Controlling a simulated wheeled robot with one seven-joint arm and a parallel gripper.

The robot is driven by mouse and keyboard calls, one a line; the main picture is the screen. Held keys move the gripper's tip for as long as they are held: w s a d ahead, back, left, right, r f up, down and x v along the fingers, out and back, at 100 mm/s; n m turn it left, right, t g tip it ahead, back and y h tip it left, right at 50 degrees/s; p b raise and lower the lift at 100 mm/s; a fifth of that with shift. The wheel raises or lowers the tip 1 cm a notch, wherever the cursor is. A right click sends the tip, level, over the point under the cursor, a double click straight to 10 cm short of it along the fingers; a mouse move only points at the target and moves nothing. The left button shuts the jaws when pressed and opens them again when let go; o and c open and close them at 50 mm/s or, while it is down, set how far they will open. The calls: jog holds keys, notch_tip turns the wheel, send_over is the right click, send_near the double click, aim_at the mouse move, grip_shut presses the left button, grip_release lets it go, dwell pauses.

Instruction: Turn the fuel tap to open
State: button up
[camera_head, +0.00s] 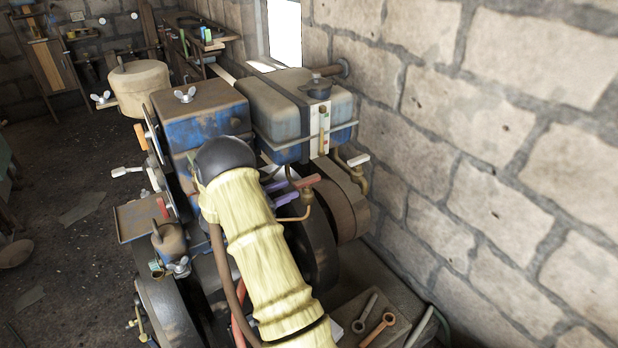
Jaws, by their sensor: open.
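A weathered blue-grey tank (270,105) with a dark filler cap (317,87) sits on the engine beside the stone wall. Under its right end is a brass fitting (363,180) with a short pale lever (358,160) that points right and slightly up. Another brass pipe fitting (305,204) is lower and to the left, near a red lever (307,181) and a purple bar (292,192). I cannot tell which is the fuel tap or whether it is open. My arm in its yellow sleeve covers the middle of the engine. My gripper does not show.
A rusty-topped blue box (200,110) and a beige drum (140,88) stand left of the tank. Dark wheels (313,245) lie below it. The stone wall (500,150) is close on the right. Spanners (377,329) lie at the bottom. Open floor is on the left.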

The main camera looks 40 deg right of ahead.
aim_at(319, 176)
jog(key=d, duration=0.2)
jog(key=s+d+p, duration=0.1)
jog(key=d, duration=0.2)
jog(key=d+p, duration=0.1)
jog(key=d, duration=0.2)
jog(key=shift+s+d, duration=0.15)
jog(key=shift+s, duration=0.15)
grip_shut()
